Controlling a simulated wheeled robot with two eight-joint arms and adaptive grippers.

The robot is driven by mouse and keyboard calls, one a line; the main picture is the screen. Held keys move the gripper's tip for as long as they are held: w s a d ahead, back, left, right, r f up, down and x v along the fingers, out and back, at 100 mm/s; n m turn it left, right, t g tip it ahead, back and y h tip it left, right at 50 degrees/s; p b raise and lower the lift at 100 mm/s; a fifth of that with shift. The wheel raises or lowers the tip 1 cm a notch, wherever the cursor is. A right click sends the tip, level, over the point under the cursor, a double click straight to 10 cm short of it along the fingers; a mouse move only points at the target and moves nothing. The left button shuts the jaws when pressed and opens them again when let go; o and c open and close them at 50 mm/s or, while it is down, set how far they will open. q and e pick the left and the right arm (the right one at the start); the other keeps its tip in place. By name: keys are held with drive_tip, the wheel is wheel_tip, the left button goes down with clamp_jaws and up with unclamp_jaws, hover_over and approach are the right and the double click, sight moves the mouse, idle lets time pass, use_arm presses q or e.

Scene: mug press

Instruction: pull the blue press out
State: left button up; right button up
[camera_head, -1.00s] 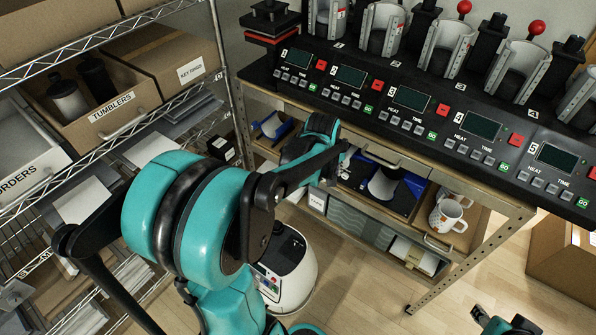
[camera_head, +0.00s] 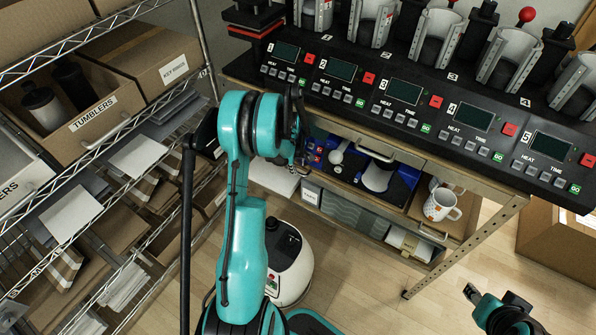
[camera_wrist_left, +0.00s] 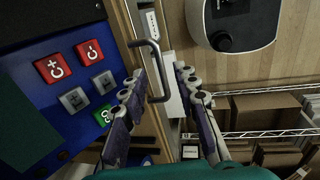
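The blue press (camera_head: 318,152) is partly visible on the shelf under the bench, behind my left arm. In the left wrist view its blue panel (camera_wrist_left: 75,40) with red, grey and green buttons fills the left side. A grey bar handle (camera_wrist_left: 157,70) stands out from the wooden edge beside that panel. My left gripper (camera_wrist_left: 160,95) is open, its fingers on either side of the handle's near part; I cannot tell if they touch it. In the head view it is mostly hidden by its own arm. My right gripper (camera_head: 490,300) is low at the right, away from the shelf.
Mug presses with numbered panels (camera_head: 404,91) line the bench top. A wire rack (camera_head: 110,150) stands close on the left. A white rounded machine (camera_head: 290,265) is on the floor.

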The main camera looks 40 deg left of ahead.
sight(299, 173)
use_arm(q)
drive_tip(key=shift+w+f+b, duration=0.2)
drive_tip(key=shift+f, duration=0.65)
drive_tip(key=shift+w+f+b, duration=0.15)
drive_tip(key=shift+f+b, duration=0.05)
drive_tip(key=shift+f, duration=0.65)
clamp_jaws()
